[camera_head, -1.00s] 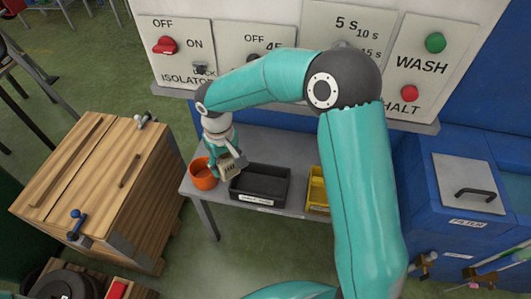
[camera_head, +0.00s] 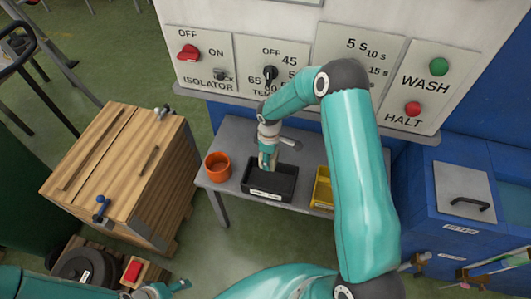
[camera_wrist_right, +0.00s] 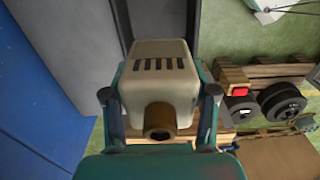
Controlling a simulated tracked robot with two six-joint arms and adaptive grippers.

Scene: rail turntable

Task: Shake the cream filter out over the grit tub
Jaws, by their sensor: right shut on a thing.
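The cream filter (camera_wrist_right: 160,75) is a cream box with dark slots and a brown round spout. In the right wrist view it sits between the two fingers of my right gripper (camera_wrist_right: 160,105), which is shut on it. The tray's label is too small to read. An orange round tub (camera_head: 217,167) stands left of the tray. My left gripper (camera_head: 168,290) is at the bottom left edge, partly cut off.
A yellow bin (camera_head: 322,188) stands right of the tray on the grey table (camera_head: 235,140). Behind is a control panel (camera_head: 300,60) with knobs and buttons. A wooden crate (camera_head: 110,170) stands to the left, a blue cabinet (camera_head: 455,215) to the right.

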